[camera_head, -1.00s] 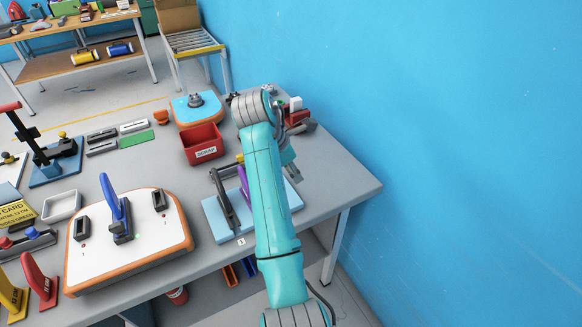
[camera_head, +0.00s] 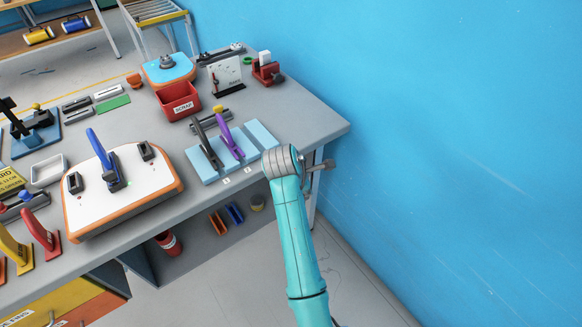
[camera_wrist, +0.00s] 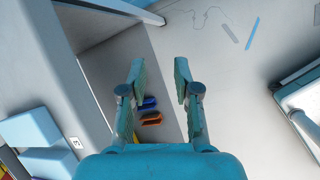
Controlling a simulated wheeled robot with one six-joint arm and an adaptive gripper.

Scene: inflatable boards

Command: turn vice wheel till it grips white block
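The red vice (camera_head: 267,72) stands at the far right corner of the grey table, close to the blue wall. The white block (camera_head: 264,57) sits at its top, between or on its jaws; I cannot tell whether it is gripped. My gripper (camera_wrist: 158,72) is open and empty in the wrist view, pointing down past the table's edge over the floor. In the head view my arm reaches up beside the table's right front edge, well short of the vice.
A light blue base with a purple lever (camera_head: 230,137) and a black lever stands near the front edge. A white panel (camera_head: 225,76) stands left of the vice. A red scrap bin (camera_head: 178,101) is farther left.

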